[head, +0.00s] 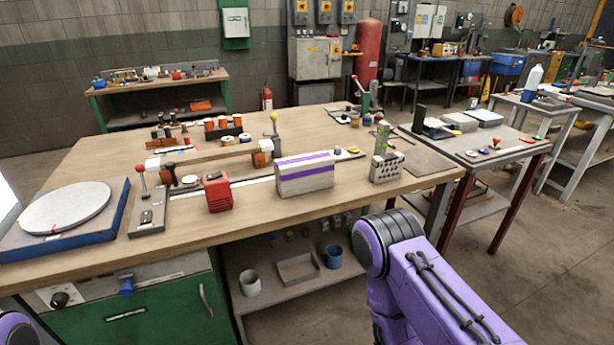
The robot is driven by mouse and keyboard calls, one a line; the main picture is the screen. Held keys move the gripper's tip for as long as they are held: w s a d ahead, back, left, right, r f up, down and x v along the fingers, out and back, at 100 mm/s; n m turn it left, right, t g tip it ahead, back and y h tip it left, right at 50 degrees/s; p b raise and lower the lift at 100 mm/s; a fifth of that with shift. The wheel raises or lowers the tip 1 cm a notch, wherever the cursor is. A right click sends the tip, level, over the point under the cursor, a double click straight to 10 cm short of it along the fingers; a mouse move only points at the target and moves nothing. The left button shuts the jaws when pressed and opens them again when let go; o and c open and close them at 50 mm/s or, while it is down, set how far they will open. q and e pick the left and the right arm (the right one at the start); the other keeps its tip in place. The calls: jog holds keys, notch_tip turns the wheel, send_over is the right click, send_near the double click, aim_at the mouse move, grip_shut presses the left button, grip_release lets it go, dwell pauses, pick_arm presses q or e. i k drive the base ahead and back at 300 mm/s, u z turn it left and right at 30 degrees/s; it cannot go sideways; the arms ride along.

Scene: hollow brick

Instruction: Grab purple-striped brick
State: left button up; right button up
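The purple-striped brick (305,173) is a pale block with purple stripes along its top and front. It stands near the front edge of the wooden workbench (245,220), right of the bench's middle. My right arm shows as a purple link at the lower right, in front of the bench. Its gripper is out of view. Only a small piece of my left arm shows in the lower left corner, and its gripper is out of view too. Nothing is seen touching the brick.
A red box (218,193) stands left of the brick, and a grey block with holes (386,168) stands to its right. A turntable (65,207) sits at the bench's left end. The bench strip in front of the brick is clear.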

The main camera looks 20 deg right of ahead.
aim_at(297, 175)
jog(key=u, duration=0.25)
jog(key=k, duration=0.4)
jog(key=z, duration=1.4)
jog(key=i, duration=1.3)
jog(key=u, duration=0.55)
